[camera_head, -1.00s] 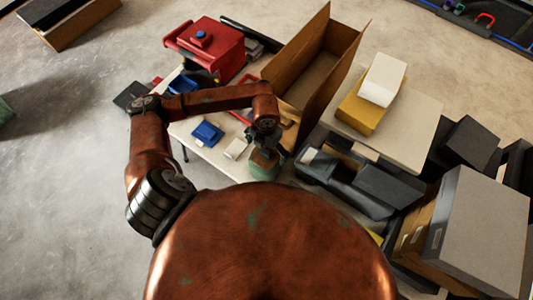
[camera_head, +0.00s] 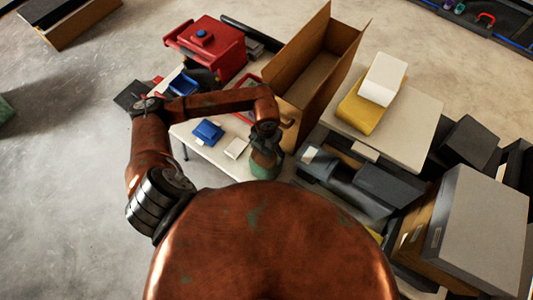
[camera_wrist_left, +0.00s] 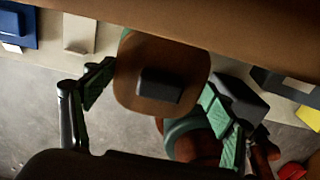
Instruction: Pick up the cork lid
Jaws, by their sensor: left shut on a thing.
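The cork lid (camera_wrist_left: 133,92) is a round brown disc with a dark square knob on top, in the left wrist view. My left gripper (camera_head: 266,148) is shut on it, with one green-padded finger at each side of the disc. In the head view the gripper is over a green jar (camera_head: 263,171) at the table's near edge. The lid is partly hidden there by the gripper. I cannot tell whether the lid touches the jar. My right gripper is not in view.
A tall open cardboard box (camera_head: 300,105) stands close beyond the gripper. Dark bins crowd the right. Grey floor is free at left.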

